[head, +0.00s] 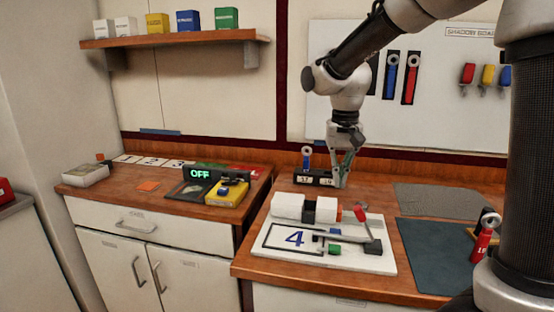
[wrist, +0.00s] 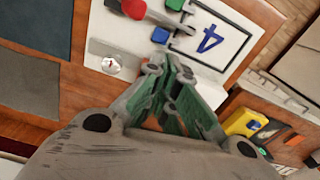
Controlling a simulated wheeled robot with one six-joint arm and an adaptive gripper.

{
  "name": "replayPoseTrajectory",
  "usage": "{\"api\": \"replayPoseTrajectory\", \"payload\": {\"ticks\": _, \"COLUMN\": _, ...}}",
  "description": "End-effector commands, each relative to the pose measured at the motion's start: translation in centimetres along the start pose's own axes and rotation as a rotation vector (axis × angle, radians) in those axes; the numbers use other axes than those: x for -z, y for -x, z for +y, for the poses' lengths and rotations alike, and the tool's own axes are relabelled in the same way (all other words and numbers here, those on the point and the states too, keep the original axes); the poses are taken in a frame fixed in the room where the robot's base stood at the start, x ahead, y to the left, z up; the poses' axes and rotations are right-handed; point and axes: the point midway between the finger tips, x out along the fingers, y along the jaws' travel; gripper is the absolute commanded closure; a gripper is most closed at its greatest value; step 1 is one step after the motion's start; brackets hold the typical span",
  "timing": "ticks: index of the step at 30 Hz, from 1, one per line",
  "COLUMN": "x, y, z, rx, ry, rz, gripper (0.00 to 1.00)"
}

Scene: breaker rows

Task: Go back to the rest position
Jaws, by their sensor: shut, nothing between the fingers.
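My gripper (head: 342,178) hangs fingers down above the back of the right-hand bench, just behind the white board (head: 345,262) marked 4. Its green-sided fingers are closed together and hold nothing. In the wrist view my gripper (wrist: 178,72) points towards the white board (wrist: 112,35), apart from it.
A yellow device (head: 227,194) and a display reading OFF (head: 200,173) stand on the left bench. A dark mat (head: 436,262) and a grey mat (head: 440,198) lie at right. A red tool marked 15 (head: 481,245) stands near my column.

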Motion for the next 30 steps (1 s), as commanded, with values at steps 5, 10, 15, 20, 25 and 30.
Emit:
{"api": "replayPoseTrajectory", "payload": {"ticks": 5, "x": -4.6, "y": -0.9, "z": 3.8, "rx": -0.007, "ry": 0.239, "rz": -0.017, "gripper": 1.00}}
{"api": "replayPoseTrajectory", "payload": {"ticks": 10, "x": -8.8, "y": 0.7, "z": 8.5, "rx": 0.015, "ry": 0.330, "rz": 0.049, "gripper": 1.00}}
{"api": "replayPoseTrajectory", "payload": {"ticks": 15, "x": -13.8, "y": 1.9, "z": 13.6, "rx": 0.030, "ry": 0.344, "rz": 0.160, "gripper": 1.00}}
{"api": "replayPoseTrajectory", "payload": {"ticks": 20, "x": -17.3, "y": 2.8, "z": 16.8, "rx": 0.037, "ry": 0.268, "rz": 0.271, "gripper": 1.00}}
{"api": "replayPoseTrajectory", "payload": {"ticks": 25, "x": -18.4, "y": 4.3, "z": 18.3, "rx": 0.039, "ry": 0.210, "rz": 0.359, "gripper": 1.00}}
{"api": "replayPoseTrajectory", "payload": {"ticks": 30, "x": -18.5, "y": 4.5, "z": 18.7, "rx": 0.036, "ry": 0.190, "rz": 0.370, "gripper": 1.00}}
